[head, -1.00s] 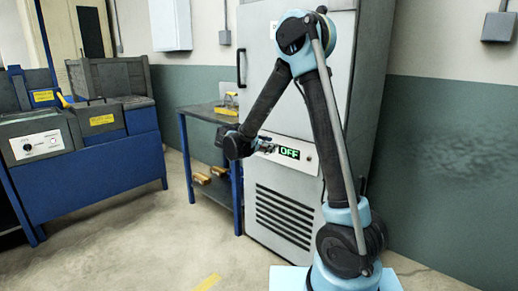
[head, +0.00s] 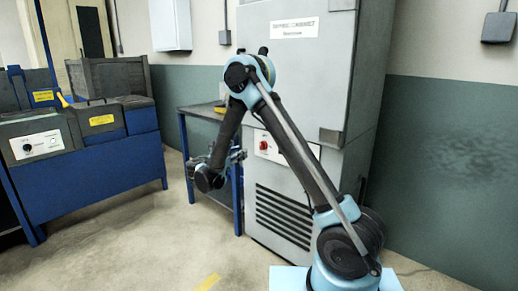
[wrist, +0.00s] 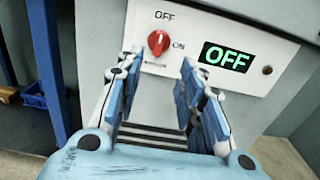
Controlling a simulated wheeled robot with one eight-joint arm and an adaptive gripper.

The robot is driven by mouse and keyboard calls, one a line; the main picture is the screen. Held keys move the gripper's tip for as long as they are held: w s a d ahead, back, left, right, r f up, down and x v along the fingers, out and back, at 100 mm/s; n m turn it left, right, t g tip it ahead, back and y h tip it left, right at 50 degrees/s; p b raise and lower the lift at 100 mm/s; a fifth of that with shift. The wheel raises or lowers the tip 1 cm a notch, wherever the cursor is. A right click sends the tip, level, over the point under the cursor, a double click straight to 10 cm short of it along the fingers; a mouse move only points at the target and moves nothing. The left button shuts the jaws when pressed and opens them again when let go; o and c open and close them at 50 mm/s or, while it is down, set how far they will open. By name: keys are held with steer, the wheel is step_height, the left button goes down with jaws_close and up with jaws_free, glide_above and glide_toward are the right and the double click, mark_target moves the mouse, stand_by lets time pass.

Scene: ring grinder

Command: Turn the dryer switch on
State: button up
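The dryer switch is a red round knob (wrist: 158,42) on a white panel (wrist: 200,38), with "OFF" printed above it and "ON" to its right. A display (wrist: 226,57) right of the knob reads "OFF" in green. In the head view the knob (head: 263,146) shows on the cabinet front, while my arm hides the display. My gripper (wrist: 159,72) is open and empty, with its fingers pointing toward the panel. The knob appears just beyond the gap between the fingertips, apart from them. In the head view my gripper (head: 238,155) is left of the knob.
The grey drying cabinet (head: 300,80) has a vent grille (head: 284,215) below the panel. A blue-legged table (head: 237,195) stands close on its left, near my gripper. A blue machine (head: 90,165) is further left. The floor (head: 170,235) in front is clear.

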mark_target(260, 145)
steer(key=x, duration=1.4)
steer(key=shift+w+d, duration=0.15)
jaws_close()
